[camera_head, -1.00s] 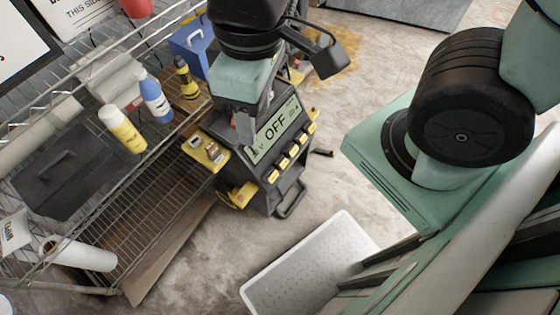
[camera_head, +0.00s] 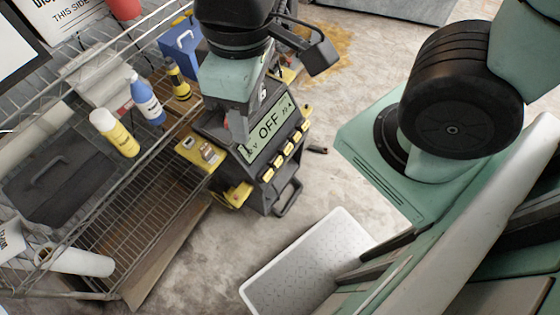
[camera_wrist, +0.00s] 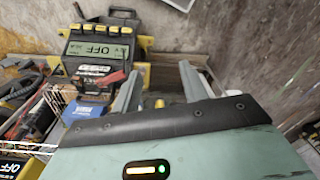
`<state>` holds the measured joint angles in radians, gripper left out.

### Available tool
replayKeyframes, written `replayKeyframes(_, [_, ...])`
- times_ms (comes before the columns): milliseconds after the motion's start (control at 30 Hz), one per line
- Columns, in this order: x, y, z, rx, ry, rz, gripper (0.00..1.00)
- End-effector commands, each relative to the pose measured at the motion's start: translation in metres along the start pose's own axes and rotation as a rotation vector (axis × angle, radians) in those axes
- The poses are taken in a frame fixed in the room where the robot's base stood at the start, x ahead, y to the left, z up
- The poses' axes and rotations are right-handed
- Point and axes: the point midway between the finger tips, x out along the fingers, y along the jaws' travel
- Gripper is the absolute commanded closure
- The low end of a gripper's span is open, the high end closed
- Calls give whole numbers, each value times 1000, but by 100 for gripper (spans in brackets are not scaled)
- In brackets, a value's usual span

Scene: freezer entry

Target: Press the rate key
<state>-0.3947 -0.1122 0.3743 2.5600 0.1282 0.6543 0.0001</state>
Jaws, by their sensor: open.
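The wire rack (camera_head: 150,205) at left holds a yellow bottle (camera_head: 115,132), a blue-and-white bottle (camera_head: 147,98) and a black case (camera_head: 60,175). A blue box (camera_head: 182,45) stands behind. A white tray (camera_head: 310,262) lies on the floor, with some bare floor around it.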

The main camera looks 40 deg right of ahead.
Motion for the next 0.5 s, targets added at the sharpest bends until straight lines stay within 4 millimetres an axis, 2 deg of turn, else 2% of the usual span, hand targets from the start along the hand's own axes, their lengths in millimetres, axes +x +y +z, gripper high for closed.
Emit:
replayKeyframes(33, [0,0,0,0,0,0,71])
replayKeyframes(133, [0,0,0,0,0,0,99])
replayKeyframes(500, [0,0,0,0,0,0,100])
